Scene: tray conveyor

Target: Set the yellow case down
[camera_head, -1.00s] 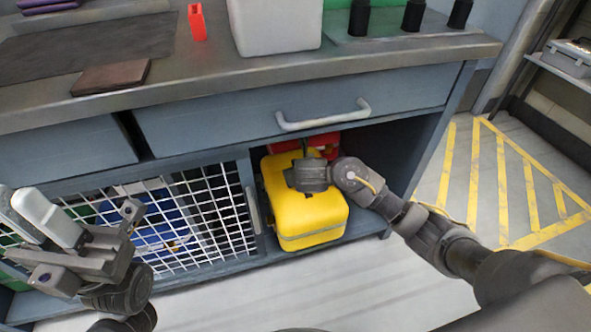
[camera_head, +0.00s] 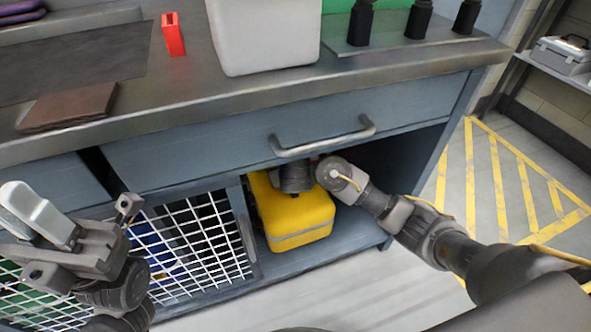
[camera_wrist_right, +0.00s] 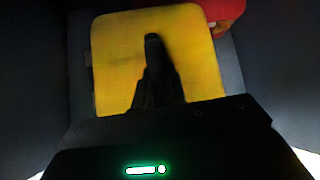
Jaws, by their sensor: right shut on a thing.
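The yellow case (camera_head: 297,222) is in the open bay under the workbench, beside the mesh door, and looks upright. My right gripper (camera_head: 294,178) is above the case, partly hidden under the drawer front. In the right wrist view, the dark fingers (camera_wrist_right: 155,75) are over the middle of the case's yellow top (camera_wrist_right: 115,55). The right gripper is shut on the case; the grip point itself is too dark to see. I cannot tell whether the case touches the shelf (camera_head: 350,238). My left gripper (camera_head: 35,215) is at the left, holding nothing visible; its finger gap is unclear.
A red object (camera_wrist_right: 222,10) is close behind the case in the right wrist view. The drawer (camera_head: 230,130) with its handle (camera_head: 325,137) overhangs the bay. The mesh door (camera_head: 190,240) bounds the left. The bay is dark and empty to the right of the case.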

